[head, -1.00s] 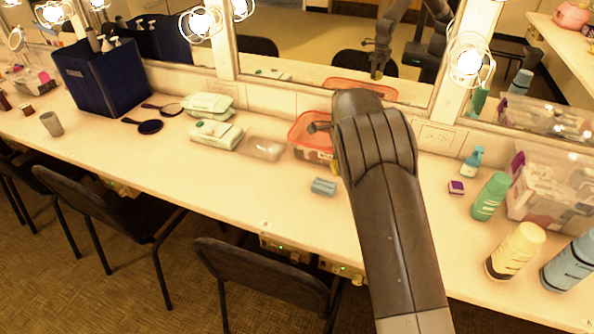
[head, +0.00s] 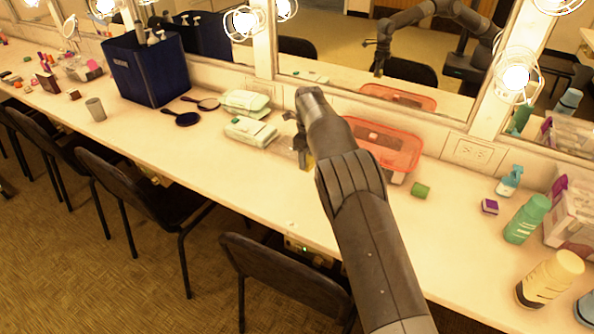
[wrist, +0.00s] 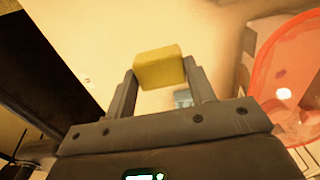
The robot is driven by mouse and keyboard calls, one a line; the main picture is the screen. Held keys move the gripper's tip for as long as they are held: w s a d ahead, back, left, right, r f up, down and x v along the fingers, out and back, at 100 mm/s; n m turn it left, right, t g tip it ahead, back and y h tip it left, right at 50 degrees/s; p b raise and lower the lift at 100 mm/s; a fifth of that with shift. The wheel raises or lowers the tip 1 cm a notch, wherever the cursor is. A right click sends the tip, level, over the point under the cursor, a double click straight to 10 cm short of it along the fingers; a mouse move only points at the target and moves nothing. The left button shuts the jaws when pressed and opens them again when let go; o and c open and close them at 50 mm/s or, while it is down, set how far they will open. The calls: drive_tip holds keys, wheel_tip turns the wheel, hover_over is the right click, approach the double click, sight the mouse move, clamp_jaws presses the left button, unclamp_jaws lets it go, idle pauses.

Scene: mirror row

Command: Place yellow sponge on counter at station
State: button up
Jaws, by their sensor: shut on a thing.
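My gripper (wrist: 160,88) is shut on the yellow sponge (wrist: 160,68), a small block between the two fingertips in the wrist view. In the head view my gripper (head: 300,145) is over the counter (head: 235,175), and a bit of the yellow sponge (head: 306,160) shows under it. The counter (wrist: 215,50) also fills the background of the wrist view. A gap between the sponge and the counter is hard to judge. A small bluish thing (wrist: 183,97) shows behind the sponge, between the fingers.
Wipe packs (head: 250,131), hand mirrors (head: 188,118) and a dark blue caddy (head: 150,70) are to the left. Bottles (head: 527,218) stand at right. Chairs (head: 285,275) line the front edge.

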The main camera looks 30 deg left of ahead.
drive_tip(key=a+f, duration=0.1)
drive_tip(key=a, duration=0.1)
drive_tip(key=a+f, duration=0.1)
drive_tip(key=s+a+f, duration=0.1)
drive_tip(key=a, duration=0.1)
drive_tip(key=shift+a+f, duration=0.2)
drive_tip(key=shift+a, duration=0.15)
drive_tip(key=shift+f, duration=2)
drive_tip(key=shift+f, duration=0.1)
drive_tip(key=o, duration=0.9)
drive_tip(key=shift+o, duration=0.2)
wheel_tip(320, 180, up, 12)
drive_tip(key=shift+d+r, duration=0.1)
drive_tip(key=shift+r, duration=0.1)
